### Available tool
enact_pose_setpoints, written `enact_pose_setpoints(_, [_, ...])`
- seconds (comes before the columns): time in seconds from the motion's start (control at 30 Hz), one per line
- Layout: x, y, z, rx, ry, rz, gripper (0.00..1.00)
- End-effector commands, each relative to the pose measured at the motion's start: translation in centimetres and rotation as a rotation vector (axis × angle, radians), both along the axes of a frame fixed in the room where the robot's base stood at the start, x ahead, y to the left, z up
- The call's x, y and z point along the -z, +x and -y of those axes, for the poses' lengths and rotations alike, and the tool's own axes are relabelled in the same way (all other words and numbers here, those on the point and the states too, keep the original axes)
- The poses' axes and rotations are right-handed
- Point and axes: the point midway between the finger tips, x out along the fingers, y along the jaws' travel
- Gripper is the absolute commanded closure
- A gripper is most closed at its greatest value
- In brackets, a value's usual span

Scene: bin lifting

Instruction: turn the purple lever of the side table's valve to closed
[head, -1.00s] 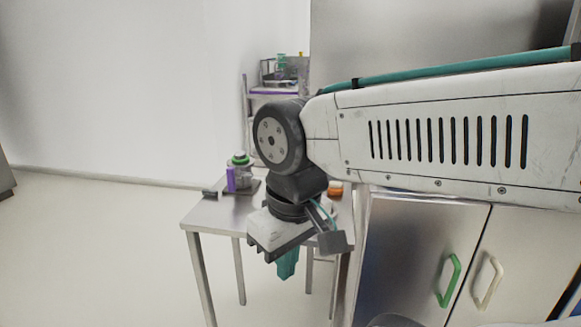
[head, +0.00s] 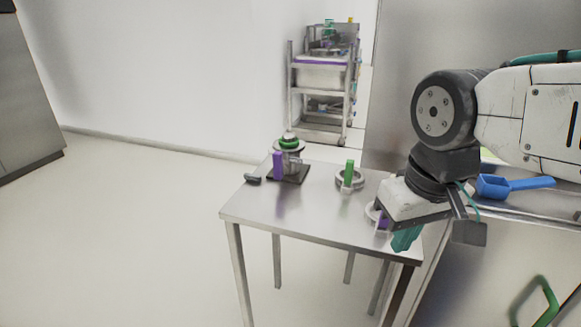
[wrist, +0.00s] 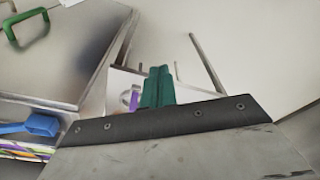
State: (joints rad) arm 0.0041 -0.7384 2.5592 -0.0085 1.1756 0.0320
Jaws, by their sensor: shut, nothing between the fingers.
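The side table (head: 320,215) is a bare steel table in the middle of the head view. The valve (head: 289,158) stands near its back left edge on a dark base plate, with a green part on top. Its purple lever (head: 279,166) points upright at the front of the valve body. My gripper (head: 405,238) has teal fingers and hangs at the table's front right corner, well to the right of the valve. The fingers are shut and empty. They also show in the wrist view (wrist: 158,86), where the valve is not seen.
A ring with a green handle (head: 350,178) lies on the table; a ring with a purple handle (head: 383,219) is partly hidden behind my gripper. A small black object (head: 252,179) lies left of the valve. A blue scoop (head: 510,185) rests on the right counter. Open floor lies left.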

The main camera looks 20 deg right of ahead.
Motion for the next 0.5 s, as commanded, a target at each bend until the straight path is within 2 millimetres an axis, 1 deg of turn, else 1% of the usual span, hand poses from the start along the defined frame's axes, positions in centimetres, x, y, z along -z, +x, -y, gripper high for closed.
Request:
enact_pose_setpoints(0.07, [0.7, 2.3, 0.4, 0.057, 0.000, 0.044, 1.00])
enact_pose_setpoints(0.17, [2.0, 7.2, 1.1, 0.174, 0.009, 0.155, 1.00])
enact_pose_setpoints(0.2, [2.7, 9.5, 1.4, 0.231, 0.021, 0.211, 1.00])
enact_pose_setpoints(0.27, [3.7, 13.1, 1.8, 0.317, 0.048, 0.302, 1.00])
enact_pose_setpoints(0.3, [4.4, 15.4, 2.1, 0.372, 0.073, 0.363, 1.00])
enact_pose_setpoints(0.37, [5.3, 18.7, 2.3, 0.449, 0.121, 0.456, 1.00])
enact_pose_setpoints(0.4, [6.0, 20.7, 2.5, 0.497, 0.159, 0.514, 1.00])
enact_pose_setpoints(0.5, [7.6, 25.2, 2.7, 0.608, 0.280, 0.655, 1.00])
